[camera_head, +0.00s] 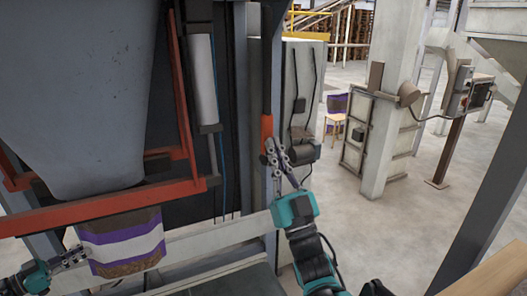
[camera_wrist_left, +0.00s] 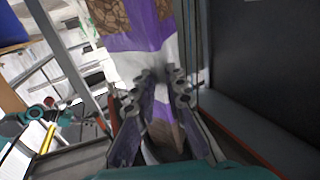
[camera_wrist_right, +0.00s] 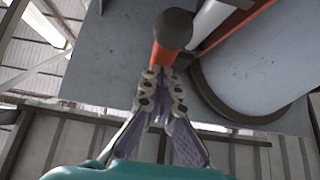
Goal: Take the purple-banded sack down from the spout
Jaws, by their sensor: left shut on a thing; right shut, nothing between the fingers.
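The purple-banded sack (camera_head: 122,240) hangs under the grey hopper (camera_head: 85,90), below the red frame. It has purple and white bands, with brown contents showing at its lower edge. Its top, at the spout, is hidden behind the frame. My left gripper (camera_head: 82,254) is shut on the sack's left side; the left wrist view shows the fingers closed on the white band of the sack (camera_wrist_left: 150,42). My right gripper (camera_head: 271,150) is shut and empty, close beside the orange-red handle (camera_head: 266,130). The handle (camera_wrist_right: 160,54) also shows just past its fingertips in the right wrist view; contact is unclear.
A pale rail (camera_head: 215,237) crosses behind the sack, and a dark flat surface (camera_head: 220,283) lies at the bottom. Another purple-banded sack (camera_head: 337,103) sits on a stool in the background. A pale post (camera_head: 385,130) stands at right, with open floor before it.

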